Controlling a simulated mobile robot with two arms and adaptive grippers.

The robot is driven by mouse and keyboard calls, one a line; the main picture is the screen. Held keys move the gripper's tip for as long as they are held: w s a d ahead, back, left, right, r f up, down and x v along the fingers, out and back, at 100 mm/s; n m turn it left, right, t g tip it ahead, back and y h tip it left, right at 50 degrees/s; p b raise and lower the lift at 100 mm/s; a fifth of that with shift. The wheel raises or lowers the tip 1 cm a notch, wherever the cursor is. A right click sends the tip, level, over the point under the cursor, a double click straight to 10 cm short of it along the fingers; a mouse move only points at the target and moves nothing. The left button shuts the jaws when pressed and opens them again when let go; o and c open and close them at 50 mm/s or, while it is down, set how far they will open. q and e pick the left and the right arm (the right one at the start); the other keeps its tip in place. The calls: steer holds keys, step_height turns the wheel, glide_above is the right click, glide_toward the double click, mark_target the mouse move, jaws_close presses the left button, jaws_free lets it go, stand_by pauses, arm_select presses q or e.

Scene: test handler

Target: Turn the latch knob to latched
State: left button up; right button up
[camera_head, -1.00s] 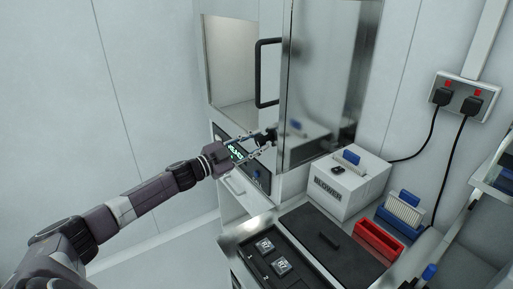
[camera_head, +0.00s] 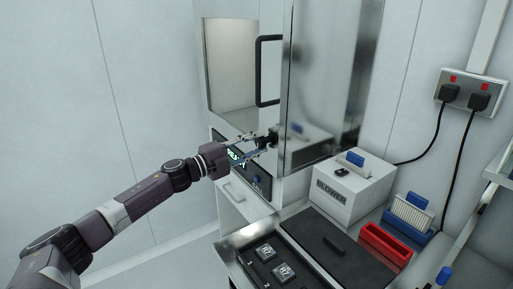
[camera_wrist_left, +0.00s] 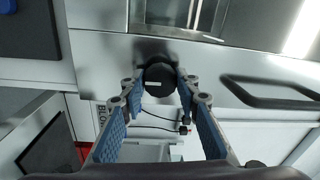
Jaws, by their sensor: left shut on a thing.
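The latch knob (camera_wrist_left: 159,77) is a round black knob on the metal front of the handler, with a short pale mark on its face in the left wrist view. My left gripper (camera_wrist_left: 160,90) has its two blue-padded fingers on either side of the knob, shut on it. In the head view my left gripper (camera_head: 268,140) reaches the knob at the lower edge of the handler's door (camera_head: 325,75), partly hiding it. The knob's label or end marks cannot be read. My right gripper is not in view.
A black door handle (camera_head: 260,70) stands above the gripper. A dark panel with a lit display (camera_head: 236,155) lies below it. A white blower box (camera_head: 345,192) stands to the right, with a red bin (camera_head: 385,245) and a tray of chips (camera_head: 262,252) nearer.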

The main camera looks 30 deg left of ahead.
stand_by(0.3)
arm_select(q)
steer(key=o, duration=1.2)
steer(key=shift+c, duration=0.2)
steer(key=shift+s, duration=0.1)
steer(key=shift+s+a+f, duration=0.15)
steer(key=shift+s+a, duration=0.1)
steer(key=shift+s, duration=0.2)
steer(key=v, duration=1)
steer(key=shift+s, duration=0.35)
steer(key=shift+a, duration=0.15)
